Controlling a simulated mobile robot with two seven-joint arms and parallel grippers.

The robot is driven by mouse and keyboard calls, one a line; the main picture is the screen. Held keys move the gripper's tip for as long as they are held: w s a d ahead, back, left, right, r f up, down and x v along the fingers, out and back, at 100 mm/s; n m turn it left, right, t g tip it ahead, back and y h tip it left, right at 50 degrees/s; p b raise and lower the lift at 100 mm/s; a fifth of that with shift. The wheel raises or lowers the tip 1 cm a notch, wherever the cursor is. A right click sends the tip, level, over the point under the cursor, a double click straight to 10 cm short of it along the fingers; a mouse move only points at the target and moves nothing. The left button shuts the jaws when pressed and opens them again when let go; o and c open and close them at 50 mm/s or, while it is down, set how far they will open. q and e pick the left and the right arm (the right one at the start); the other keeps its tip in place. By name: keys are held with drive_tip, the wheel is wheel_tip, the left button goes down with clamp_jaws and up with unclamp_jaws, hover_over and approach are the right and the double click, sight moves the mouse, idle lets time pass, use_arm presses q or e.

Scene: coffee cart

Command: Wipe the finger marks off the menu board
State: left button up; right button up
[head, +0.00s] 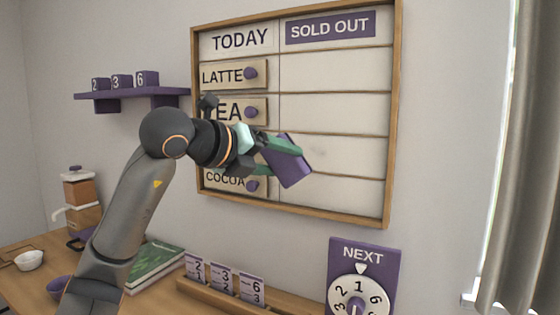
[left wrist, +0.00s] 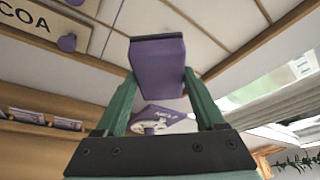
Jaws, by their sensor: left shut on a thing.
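The menu board (head: 335,72) hangs on the wall in a wooden frame, with pale panels and a purple SOLD OUT label (head: 330,27) at its top right. Faint greyish marks (head: 338,157) show on a pale panel right of my gripper. My left gripper (head: 284,158) is shut on a purple block-shaped eraser (head: 292,174), in front of the board's lower middle. The left wrist view shows the eraser (left wrist: 157,65) between the green fingers. Whether the eraser touches the board I cannot tell. The arm partly hides the TEA and COCOA plaques. My right gripper is not in view.
Wooden plaques with purple knobs, such as LATTE (head: 233,75), line the board's left column. Below are a purple NEXT dial (head: 361,280) and a wooden rack (head: 205,291) of number cards. A purple shelf (head: 130,98) is at left, a curtain (head: 520,150) at right.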

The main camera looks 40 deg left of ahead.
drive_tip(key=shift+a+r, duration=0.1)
use_arm(q)
drive_tip(key=shift+w+a+r+p, duration=0.1)
drive_tip(key=shift+w+a+p, duration=0.05)
drive_tip(key=shift+w+p, duration=0.2)
drive_tip(key=w+a+p, duration=0.1)
drive_tip(key=w+p, duration=0.1)
drive_tip(key=w, duration=0.3)
drive_tip(key=shift+w+a+p, duration=0.3)
drive_tip(key=shift+w+a, duration=0.1)
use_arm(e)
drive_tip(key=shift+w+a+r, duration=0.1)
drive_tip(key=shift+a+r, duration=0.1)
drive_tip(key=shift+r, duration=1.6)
use_arm(q)
drive_tip(key=shift+w+a+p, duration=0.2)
drive_tip(key=shift+w+p, duration=0.15)
drive_tip(key=shift+w, duration=0.15)
drive_tip(key=shift+w+a+p, duration=0.15)
drive_tip(key=shift+w+p, duration=0.15)
drive_tip(key=shift+w, duration=0.2)
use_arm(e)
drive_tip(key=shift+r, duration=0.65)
